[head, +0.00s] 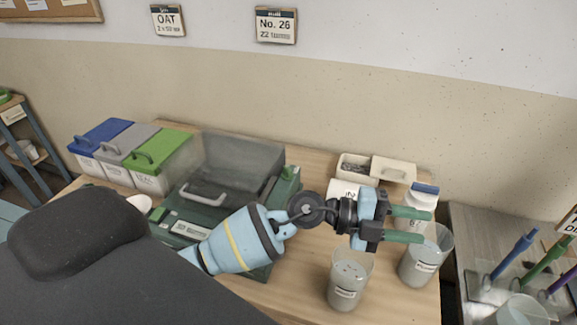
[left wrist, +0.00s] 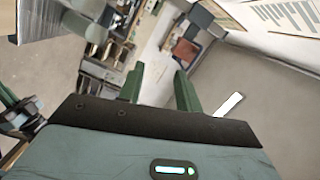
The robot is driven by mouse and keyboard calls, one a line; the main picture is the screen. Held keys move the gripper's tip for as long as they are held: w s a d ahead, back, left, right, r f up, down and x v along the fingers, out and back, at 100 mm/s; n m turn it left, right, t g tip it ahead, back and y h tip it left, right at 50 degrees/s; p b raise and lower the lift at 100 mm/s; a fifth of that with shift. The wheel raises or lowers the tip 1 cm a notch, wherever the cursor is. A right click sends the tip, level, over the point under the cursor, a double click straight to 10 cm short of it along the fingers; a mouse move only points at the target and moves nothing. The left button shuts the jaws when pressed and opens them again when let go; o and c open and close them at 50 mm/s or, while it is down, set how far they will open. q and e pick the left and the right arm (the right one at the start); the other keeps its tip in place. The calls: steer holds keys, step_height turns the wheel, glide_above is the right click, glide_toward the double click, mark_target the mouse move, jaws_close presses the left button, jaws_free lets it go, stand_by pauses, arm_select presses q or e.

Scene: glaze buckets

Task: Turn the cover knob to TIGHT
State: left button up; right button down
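A dark green machine with a smoky see-through cover (head: 238,160) stands on the wooden table, and a grey handle (head: 203,194) is on the cover's front. I cannot make out the cover knob or a TIGHT mark; my left arm hides part of the machine's front right. My left gripper (head: 408,225) is right of the machine, above the cups, with its two green fingers apart and nothing between them. The fingers also show apart in the left wrist view (left wrist: 158,88).
Two grey-filled cups (head: 347,288) (head: 418,268) stand below and beside my left gripper. A white jar with a blue lid (head: 424,190) and a small open box (head: 354,165) are behind it. Lidded bins (head: 115,150) line the table's left. A metal bench (head: 480,235) is at the right.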

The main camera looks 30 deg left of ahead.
arm_select(q)
steer(key=w+a+f+m+g+y, duration=0.2)
steer(key=w+a+f+g+y, duration=0.1)
steer(key=f+y, duration=0.2)
steer(key=n+g+y, duration=0.1)
steer(key=n+y, duration=0.5)
steer(key=y, duration=1)
glide_toward(288, 168)
steer(key=a, duration=0.1)
steer(key=shift+h, duration=0.3)
steer(key=shift+b+x, duration=0.3)
steer(key=shift+x, duration=3.9)
steer(key=shift+d, duration=0.15)
jaws_close()
